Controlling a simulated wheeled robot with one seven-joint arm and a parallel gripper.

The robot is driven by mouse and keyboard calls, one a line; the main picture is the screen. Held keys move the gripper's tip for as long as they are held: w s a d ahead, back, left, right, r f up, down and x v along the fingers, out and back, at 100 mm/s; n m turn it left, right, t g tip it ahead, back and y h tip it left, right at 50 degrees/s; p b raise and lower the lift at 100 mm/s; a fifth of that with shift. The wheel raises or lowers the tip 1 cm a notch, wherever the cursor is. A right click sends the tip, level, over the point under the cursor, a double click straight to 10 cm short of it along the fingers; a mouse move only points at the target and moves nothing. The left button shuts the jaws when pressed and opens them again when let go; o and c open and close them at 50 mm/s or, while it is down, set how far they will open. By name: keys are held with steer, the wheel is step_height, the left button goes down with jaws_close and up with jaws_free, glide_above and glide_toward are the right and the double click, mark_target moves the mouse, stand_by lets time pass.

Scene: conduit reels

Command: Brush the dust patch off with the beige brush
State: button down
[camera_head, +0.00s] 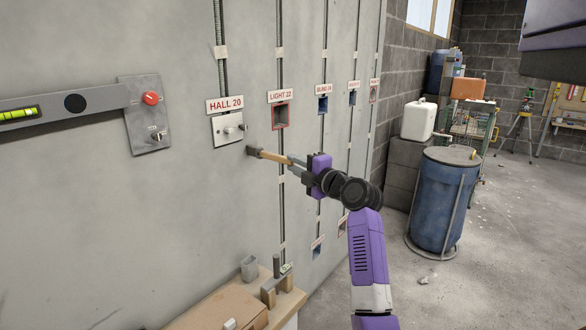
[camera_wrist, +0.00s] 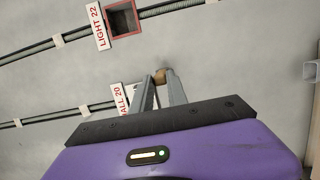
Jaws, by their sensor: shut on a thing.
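My gripper (camera_head: 297,163) is shut on the brush (camera_head: 275,157), which has a tan wooden handle and a grey-brown head. The brush points left toward the grey wall panel (camera_head: 200,190), its head just below and right of the HALL 20 switch plate (camera_head: 228,129). I cannot tell whether the head touches the wall. In the wrist view, a small brown part of the brush (camera_wrist: 160,75) shows between the finger ends of my gripper (camera_wrist: 162,88). I cannot make out a distinct dust patch in either view.
The LIGHT 22 box (camera_head: 282,115) is open in the wall above my gripper, with conduits beside it. A wooden bench (camera_head: 285,305) stands below; a blue barrel (camera_head: 443,200) stands right.

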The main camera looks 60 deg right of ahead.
steer(key=d+b, duration=0.1)
steer(key=d, duration=0.1)
steer(key=s+d+b, duration=0.1)
steer(key=d+b, duration=0.1)
steer(key=d, duration=0.1)
steer(key=shift+b, duration=0.3)
stand_by(0.4)
steer(key=s+a+b, duration=0.1)
steer(key=s+a, duration=0.1)
steer(key=s, duration=0.7)
steer(key=shift+b, duration=0.35)
steer(key=shift+w, duration=0.1)
stand_by(0.9)
